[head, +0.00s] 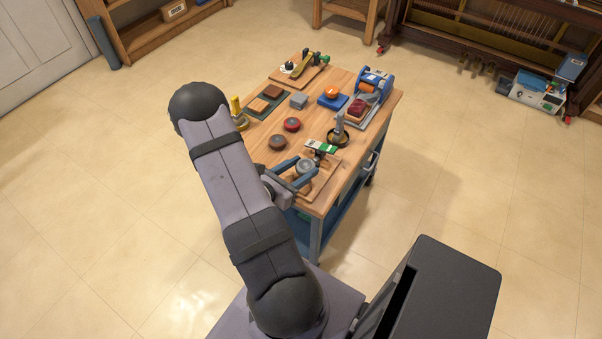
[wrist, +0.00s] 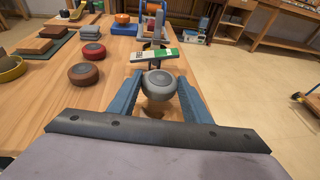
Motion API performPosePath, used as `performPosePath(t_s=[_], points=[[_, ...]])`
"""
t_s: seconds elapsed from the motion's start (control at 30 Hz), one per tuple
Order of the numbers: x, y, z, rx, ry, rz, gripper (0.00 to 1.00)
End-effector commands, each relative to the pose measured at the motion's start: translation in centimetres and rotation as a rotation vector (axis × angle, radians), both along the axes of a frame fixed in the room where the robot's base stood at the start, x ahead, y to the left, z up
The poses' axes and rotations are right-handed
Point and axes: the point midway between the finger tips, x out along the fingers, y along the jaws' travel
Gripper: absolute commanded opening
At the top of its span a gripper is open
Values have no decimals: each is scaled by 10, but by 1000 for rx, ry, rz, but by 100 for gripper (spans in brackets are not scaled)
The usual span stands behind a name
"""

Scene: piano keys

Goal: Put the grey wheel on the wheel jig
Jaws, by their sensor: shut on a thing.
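The grey wheel (wrist: 159,87) is round with a small hub and sits between the two blue fingers of my gripper (wrist: 157,92) in the wrist view. In the head view, my gripper (head: 297,173) is shut on the wheel (head: 306,167) over the near end of the bench, at a wooden base board (head: 322,182). This board seems to be the wheel jig. The wheel and fingers hide much of it. I cannot tell whether the wheel touches it. A green and white piece (head: 321,146) stands just beyond the wheel, and it also shows in the wrist view (wrist: 153,54).
A red wheel (head: 292,124) and a brown wheel (head: 277,143) lie on the wooden bench (head: 262,136). A dark round stand (head: 338,136) is beyond the green and white piece. A blue machine (head: 374,83), blocks and an orange item (head: 332,92) fill the far end.

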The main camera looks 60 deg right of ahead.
Motion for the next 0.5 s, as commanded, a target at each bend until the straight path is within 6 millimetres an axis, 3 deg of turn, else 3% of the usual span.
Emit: performPosePath(t_s=[0.2,0.5], points=[[0,0,-22,-2,0,1,19],[0,0,-23,-2,-1,1,19]])
